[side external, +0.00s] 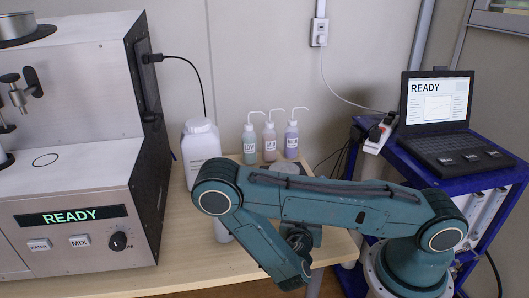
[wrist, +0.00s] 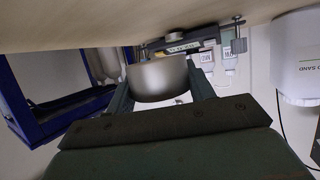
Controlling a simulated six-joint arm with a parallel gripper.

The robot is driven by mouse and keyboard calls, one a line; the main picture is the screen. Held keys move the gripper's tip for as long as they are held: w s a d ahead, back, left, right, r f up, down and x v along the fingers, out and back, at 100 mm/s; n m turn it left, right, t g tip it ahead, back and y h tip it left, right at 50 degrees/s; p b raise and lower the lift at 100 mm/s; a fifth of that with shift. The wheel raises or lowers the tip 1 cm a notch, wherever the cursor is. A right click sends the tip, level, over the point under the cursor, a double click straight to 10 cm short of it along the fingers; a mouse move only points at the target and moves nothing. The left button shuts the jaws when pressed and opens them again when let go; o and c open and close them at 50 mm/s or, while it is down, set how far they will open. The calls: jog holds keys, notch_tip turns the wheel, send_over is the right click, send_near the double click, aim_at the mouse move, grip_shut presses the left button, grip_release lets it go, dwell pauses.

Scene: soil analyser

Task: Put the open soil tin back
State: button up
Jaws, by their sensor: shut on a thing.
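In the wrist view, where the table is at the top, a plain silver metal tin (wrist: 158,82) sits between the two fingers of my gripper (wrist: 163,88). The fingers are shut on its sides. The tin is close to the wooden tabletop, but I cannot tell whether it touches it. Its mouth and contents cannot be made out. In the side view my arm hides the tin and the fingertips.
A labelled bar or stand (wrist: 182,46) lies just beyond the tin. A white jug (side external: 200,148) and several wash bottles (side external: 270,142) stand at the back of the table (side external: 185,262). The analyser (side external: 75,200) reads READY. A blue cart (side external: 430,165) holds a laptop.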

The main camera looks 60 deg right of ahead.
jog(key=shift+f, duration=0.55)
jog(key=shift+f, duration=0.15)
jog(key=shift+f, duration=1.65)
jog(key=o, duration=1.1)
jog(key=shift+a, duration=0.1)
jog(key=shift+s+a+r, duration=0.2)
jog(key=shift+a+r, duration=0.15)
jog(key=shift+a, duration=0.25)
jog(key=shift+v, duration=5.25)
